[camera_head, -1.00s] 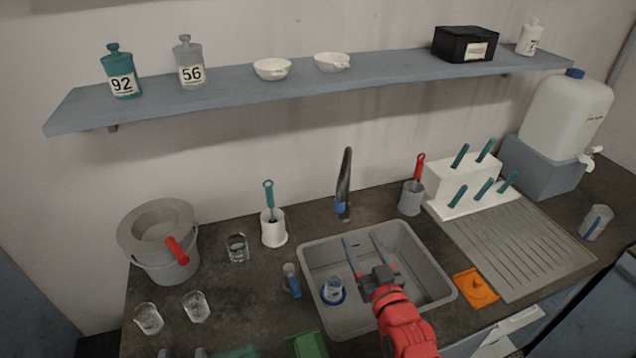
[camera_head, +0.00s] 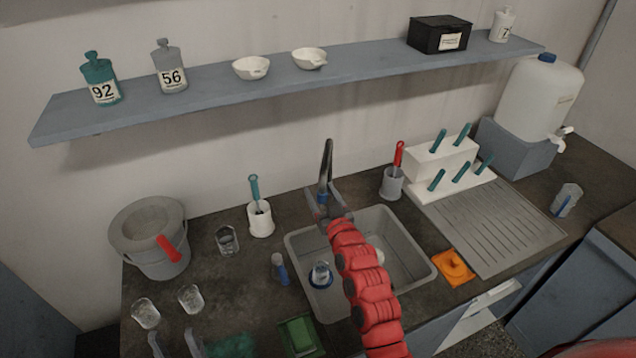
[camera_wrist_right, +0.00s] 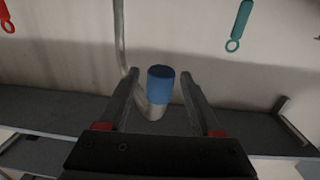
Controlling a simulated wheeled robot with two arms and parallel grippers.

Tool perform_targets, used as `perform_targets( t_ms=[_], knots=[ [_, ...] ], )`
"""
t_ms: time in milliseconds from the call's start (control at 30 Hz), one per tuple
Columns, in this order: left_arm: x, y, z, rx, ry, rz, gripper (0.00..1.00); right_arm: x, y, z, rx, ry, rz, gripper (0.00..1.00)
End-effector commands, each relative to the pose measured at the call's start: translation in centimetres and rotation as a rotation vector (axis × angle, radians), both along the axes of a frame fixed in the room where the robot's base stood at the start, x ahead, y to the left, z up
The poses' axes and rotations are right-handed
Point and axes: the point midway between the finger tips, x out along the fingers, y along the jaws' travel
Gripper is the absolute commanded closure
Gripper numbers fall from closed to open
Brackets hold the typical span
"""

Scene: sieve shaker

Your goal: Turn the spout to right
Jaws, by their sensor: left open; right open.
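The faucet spout (camera_head: 327,160) stands upright behind the sink, a tall grey pipe seen nearly end-on. My right gripper (camera_head: 322,194) is open at the faucet's base, its fingers on either side of it. In the right wrist view, a blue-banded faucet part (camera_wrist_right: 160,86) lies between the open fingers, with a visible gap to each. The thin grey pipe (camera_wrist_right: 119,38) rises behind it, left of centre. Whether any finger touches the faucet is unclear. My left gripper (camera_head: 174,343) is open and empty at the lower left edge.
The grey sink (camera_head: 420,270) holds a blue-based glass item (camera_head: 321,274). A brush holder (camera_head: 261,220) stands left of the faucet, another holder (camera_head: 391,184) right of it. A bucket (camera_head: 150,235) and glasses are further left; a ribbed drainboard (camera_head: 490,230) is right.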

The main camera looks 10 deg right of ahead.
Motion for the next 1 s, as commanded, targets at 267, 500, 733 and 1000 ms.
perform_targets(
  t_ms=[267, 500, 733, 1000],
  knots=[
    [0.0, 0.0, 0.7, 0.000, 0.000, 0.000, 0.50, 2.2, 0.3, 0.2, 0.000, -0.003, 0.000, 0.34],
    [0.0, 0.0, 0.7, 0.000, 0.000, 0.000, 0.50, 2.4, 0.3, 0.0, 0.001, -0.002, 0.000, 0.34],
    [0.0, 0.0, 0.7, 0.000, 0.000, 0.000, 0.50, 2.4, 0.3, 0.0, 0.001, -0.002, -0.001, 0.60],
    [0.0, 0.0, 0.7, 0.000, 0.000, 0.000, 0.50, 2.4, 0.3, 0.0, 0.001, -0.002, -0.001, 1.00]
  ],
)
